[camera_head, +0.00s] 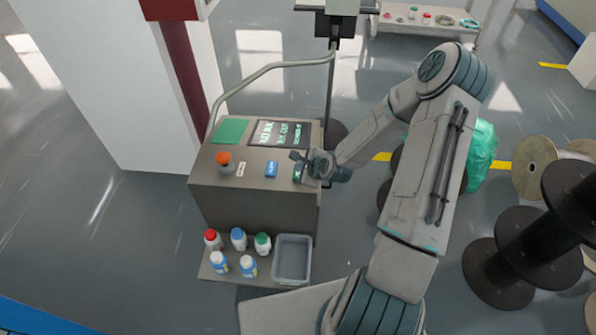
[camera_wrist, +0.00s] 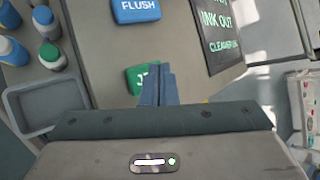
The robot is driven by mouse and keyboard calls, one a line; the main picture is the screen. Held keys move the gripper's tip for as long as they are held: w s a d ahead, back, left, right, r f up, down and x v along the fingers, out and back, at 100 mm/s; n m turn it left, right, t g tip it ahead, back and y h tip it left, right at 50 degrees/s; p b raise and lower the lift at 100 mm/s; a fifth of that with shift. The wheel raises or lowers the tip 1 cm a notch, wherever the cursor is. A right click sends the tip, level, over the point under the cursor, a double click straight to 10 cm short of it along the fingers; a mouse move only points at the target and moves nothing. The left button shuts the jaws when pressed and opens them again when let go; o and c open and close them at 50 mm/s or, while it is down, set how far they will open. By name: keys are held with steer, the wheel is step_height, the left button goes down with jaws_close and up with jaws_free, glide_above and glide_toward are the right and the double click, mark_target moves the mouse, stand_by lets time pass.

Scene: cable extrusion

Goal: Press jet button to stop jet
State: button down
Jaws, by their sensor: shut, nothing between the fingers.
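The jet button is a green block on the sloped top of the grey control box (camera_head: 225,185). In the wrist view the green jet button (camera_wrist: 136,77) is partly hidden behind my fingers, with only the start of its label showing. My gripper (camera_wrist: 158,78) is shut and empty, its blue-grey fingertips overlapping the right part of the button. I cannot tell whether they touch it. In the head view my gripper (camera_head: 300,160) is at the right side of the box top, over the green button (camera_head: 298,173).
A blue flush button (camera_wrist: 136,10) lies beside the jet button; a display (camera_head: 279,133), an orange-red knob (camera_head: 223,158) and a green pad (camera_head: 230,130) share the box top. Several bottles and a grey tray (camera_head: 308,262) stand on the front shelf. Black spools (camera_head: 515,257) stand right.

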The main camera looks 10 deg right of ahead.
steer(key=shift+r, duration=0.25)
step_height(320, 180, up, 5)
steer(key=p, duration=0.3)
steer(key=shift+p, duration=0.4)
steer(key=shift+f, duration=0.1)
stand_by(0.5)
steer(key=s+d+r+n+g+h, duration=0.1)
steer(key=s+r+n+g+h, duration=0.1)
steer(key=s+r+n, duration=0.6)
steer(key=s+r+n+g+h, duration=0.25)
steer(key=r+n, duration=0.35)
steer(key=r, duration=0.4)
steer(key=s+a+r+n, duration=0.1)
steer(key=s+r+n, duration=0.3)
steer(key=s+r, duration=0.2)
steer(key=s+r+n, duration=0.4)
steer(key=s+r, duration=0.2)
steer(key=s, duration=0.4)
steer(key=shift+s+a+g+y, duration=0.3)
steer(key=shift+a+g+y, duration=0.05)
